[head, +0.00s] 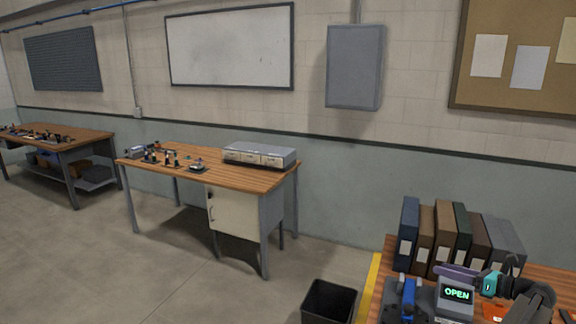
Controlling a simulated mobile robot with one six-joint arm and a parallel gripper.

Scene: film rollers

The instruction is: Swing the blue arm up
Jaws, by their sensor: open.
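A blue arm (407,297) shows in the head view at the bottom right, on a grey device on the wooden bench. It looks small and roughly upright, and its lower end is cut off by the picture's edge. Beside it on the right is a grey box (452,309) whose display reads OPEN in green. My gripper (476,281) is at the end of my dark arm, with a teal part near it, just right of and behind the display. It is open. A purple piece (455,272) lies left of the teal part; I cannot tell whether they touch.
Several upright binders (425,240) stand at the bench's back. A yellow strip (369,287) marks the bench's left edge. A black bin (328,301) stands on the floor left of it. A second workbench (215,175) and open floor lie farther left.

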